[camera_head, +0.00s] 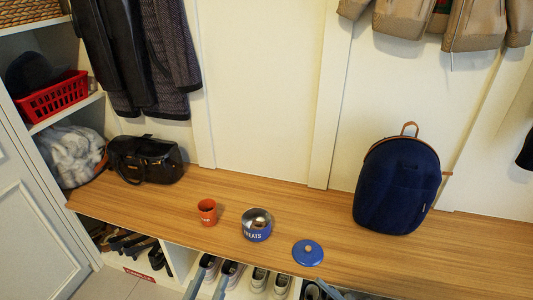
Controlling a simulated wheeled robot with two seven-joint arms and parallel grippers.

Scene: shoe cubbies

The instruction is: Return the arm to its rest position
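My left gripper (209,280) shows at the bottom edge as two grey-blue fingers, spread apart with nothing seen between them. It is in front of the bench's shoe cubbies, below the bench top in the picture. A grey-blue piece of my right gripper (328,290) just enters at the bottom edge, right of the middle; its finger opening cannot be made out. The rest of both arms is out of the picture.
The wooden bench (290,215) holds a black handbag (146,160), an orange cup (207,211), a blue-and-silver tin (257,225), a blue lid (307,253) and a navy backpack (397,187). Shoes (258,279) fill the cubbies below. A red basket (52,97) sits on the left shelf.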

